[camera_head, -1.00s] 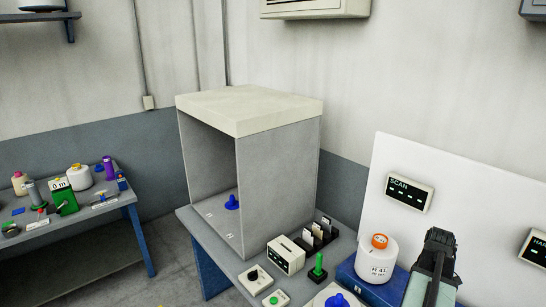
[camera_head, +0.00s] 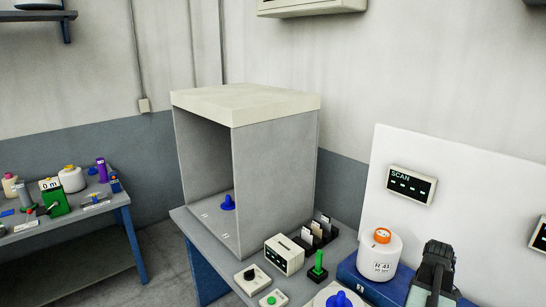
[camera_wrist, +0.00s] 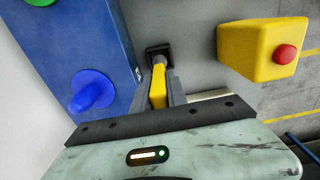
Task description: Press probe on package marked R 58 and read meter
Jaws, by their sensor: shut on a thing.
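In the wrist view, my gripper (camera_wrist: 160,80) is shut on a yellow-handled tool (camera_wrist: 158,94), which looks like the probe. Its dark square end (camera_wrist: 159,53) lies past the fingertips. In the head view, a white bobbin package (camera_head: 379,255) with an orange top stands on a blue box (camera_head: 361,284) and bears a label that reads R 41. No label reading R 58 is legible. A wall panel marked SCAN (camera_head: 411,185) shows only dashes. A small white box with a dark display (camera_head: 284,254) stands on the bench; its reading is not legible.
A grey open-front booth (camera_head: 276,190) holds a blue peg (camera_head: 228,202). A green peg (camera_head: 318,265) and dark card holders stand beside it. A yellow box with a red button (camera_wrist: 262,48) is right of my gripper. Another bench (camera_head: 90,228) stands at left.

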